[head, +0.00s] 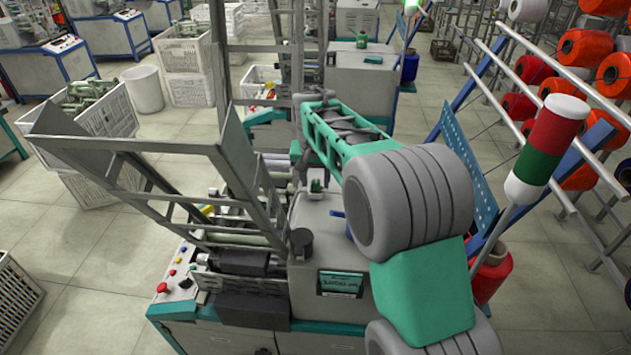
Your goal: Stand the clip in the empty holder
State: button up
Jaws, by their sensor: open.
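My arm reaches from the lower right over the winding machine (330,245). My gripper (302,170) is at its far end, small and partly hidden among machine parts, and it is open. I see nothing held in it. A small green object (316,186) stands on the machine top, just below and right of the gripper. A small blue piece (338,213) lies to the right of it, close to my arm. I cannot tell whether either is the clip. I cannot make out the empty holder.
A grey metal frame (150,150) rises over the machine's left side. A black knob (301,241) stands on the machine's front. A blue perforated panel (470,170) and a red, white and green signal light (545,150) stand right of my arm. Yarn racks fill the far right.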

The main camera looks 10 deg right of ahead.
jog(key=d+v, duration=0.1)
jog(key=v, duration=1)
jog(key=s+f+n, duration=0.2)
jog(key=s+f, duration=0.2)
jog(key=s, duration=0.8)
jog(key=s+f+n+t, duration=0.1)
jog(key=s+f, duration=0.4)
jog(key=s, duration=0.8)
jog(key=shift+f+n+y+b, duration=0.25)
jog(key=shift+n+y+b, duration=0.1)
jog(key=shift+n+y, duration=0.05)
jog(key=shift+s, duration=0.1)
jog(key=shift+c, duration=0.4)
